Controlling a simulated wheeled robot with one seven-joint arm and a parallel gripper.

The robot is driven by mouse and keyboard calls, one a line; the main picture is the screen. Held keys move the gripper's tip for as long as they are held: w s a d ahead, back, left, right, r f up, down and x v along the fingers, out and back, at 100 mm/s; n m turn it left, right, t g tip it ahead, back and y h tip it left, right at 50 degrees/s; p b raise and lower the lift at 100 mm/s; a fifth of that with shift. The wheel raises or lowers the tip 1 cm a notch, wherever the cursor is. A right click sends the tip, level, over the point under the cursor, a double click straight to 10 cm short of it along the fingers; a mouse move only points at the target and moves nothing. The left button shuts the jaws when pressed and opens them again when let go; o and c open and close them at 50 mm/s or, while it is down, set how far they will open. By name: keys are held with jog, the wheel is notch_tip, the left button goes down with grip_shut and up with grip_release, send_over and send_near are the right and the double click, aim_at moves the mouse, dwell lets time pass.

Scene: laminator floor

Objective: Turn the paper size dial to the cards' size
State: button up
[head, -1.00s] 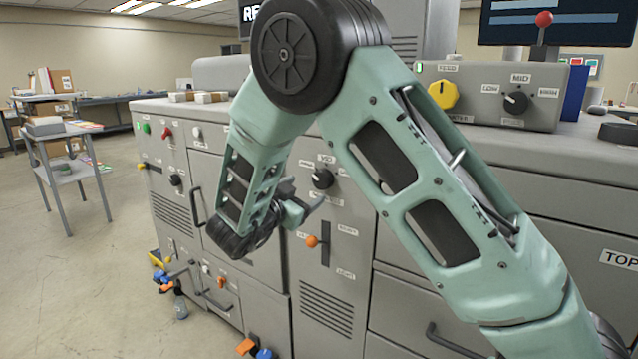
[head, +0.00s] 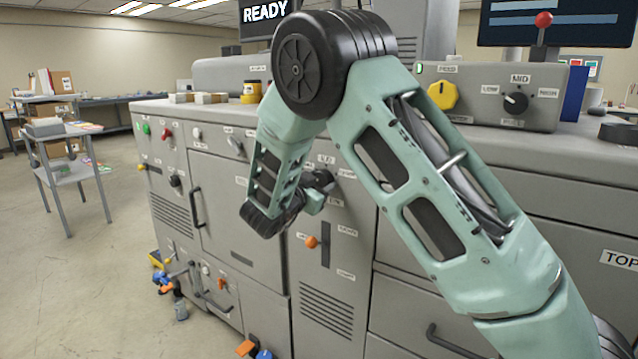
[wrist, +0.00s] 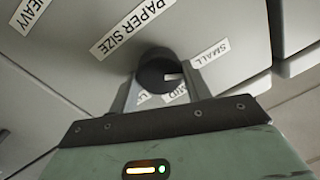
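The paper size dial (wrist: 157,70) is a round black knob with a white mark. The mark points right in the wrist view, between the SMALL label (wrist: 210,52) and the partly covered MID label (wrist: 175,94). The PAPER SIZE label (wrist: 132,27) is on its other side. In the head view the dial (head: 320,178) is partly covered by my gripper (head: 312,198). My gripper's grey fingers (wrist: 163,90) reach to either side of the dial, very close to it. Whether they touch it is unclear. I cannot pick out the cards for certain.
A door handle (head: 197,208) sticks out to the left. A yellow knob (head: 442,95) and a black dial (head: 515,103) are on the upper box.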

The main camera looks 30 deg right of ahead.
jog(key=shift+f+m+b, duration=0.15)
jog(key=shift+m+b, duration=0.15)
jog(key=shift+b, duration=0.15)
jog(key=shift+f+m+b, duration=0.2)
jog(key=shift+m+b, duration=0.7)
jog(key=shift+b, duration=0.35)
jog(key=m+b, duration=0.2)
jog(key=b, duration=0.1)
jog(key=shift+f+m, duration=0.1)
jog(key=shift+m, duration=0.3)
jog(key=m+b, duration=0.3)
jog(key=b, duration=0.2)
jog(key=shift+f+m+h, duration=0.15)
jog(key=shift+m+h, duration=0.25)
jog(key=m+b, duration=0.4)
jog(key=b, duration=0.1)
jog(key=shift+f+b, duration=0.1)
jog(key=shift+b, duration=0.3)
jog(key=m+g+b, duration=0.1)
jog(key=m+b, duration=0.4)
jog(key=b, duration=0.2)
jog(key=m+b, duration=0.6)
jog(key=b, duration=0.1)
jog(key=shift+w+a+g+h, duration=0.1)
jog(key=shift+w+g+h, duration=0.05)
jog(key=shift+g+h, duration=0.25)
jog(key=shift+r+m+b, duration=0.2)
jog(key=shift+m+b, duration=0.5)
jog(key=shift+b, duration=0.2)
jog(key=shift+r, duration=0.1)
